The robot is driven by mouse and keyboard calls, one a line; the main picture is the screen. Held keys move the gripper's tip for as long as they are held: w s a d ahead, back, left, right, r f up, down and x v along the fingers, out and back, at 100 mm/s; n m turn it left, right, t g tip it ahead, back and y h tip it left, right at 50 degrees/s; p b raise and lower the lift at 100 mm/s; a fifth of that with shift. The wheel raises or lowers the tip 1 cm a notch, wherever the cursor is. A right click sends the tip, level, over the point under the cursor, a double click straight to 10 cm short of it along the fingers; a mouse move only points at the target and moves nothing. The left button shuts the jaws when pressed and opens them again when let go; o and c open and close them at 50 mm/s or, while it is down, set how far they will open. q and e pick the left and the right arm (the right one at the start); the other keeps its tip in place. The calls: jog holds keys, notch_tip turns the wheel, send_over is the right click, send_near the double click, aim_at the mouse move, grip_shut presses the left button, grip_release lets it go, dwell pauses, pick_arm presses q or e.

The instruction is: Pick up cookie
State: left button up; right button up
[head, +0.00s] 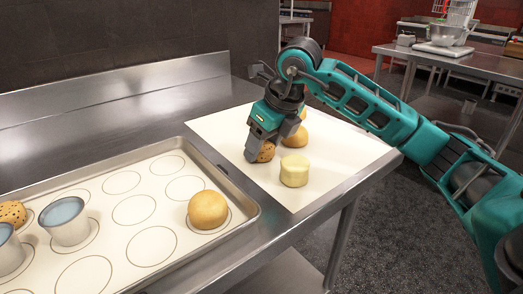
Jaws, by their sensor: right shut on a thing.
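My right gripper (257,151) points down over the white sheet and is shut on a brown, dark-speckled cookie (266,152). The fingers hide part of the cookie, and I cannot tell whether it touches the sheet. Another speckled cookie (12,213) is on the baking tray at the far left edge. My left gripper is not in view.
The white sheet (222,127) also holds a pale yellow cylinder (294,171) and plain brown round items (297,137) behind it. The baking tray (246,209) bears a round bun (208,209) and metal cups (68,222). Several printed circles are empty. A wall stands behind the steel table.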

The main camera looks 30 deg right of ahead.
jog(key=c, duration=0.4)
jog(key=shift+r, duration=0.1)
jog(key=shift+c, duration=0.2)
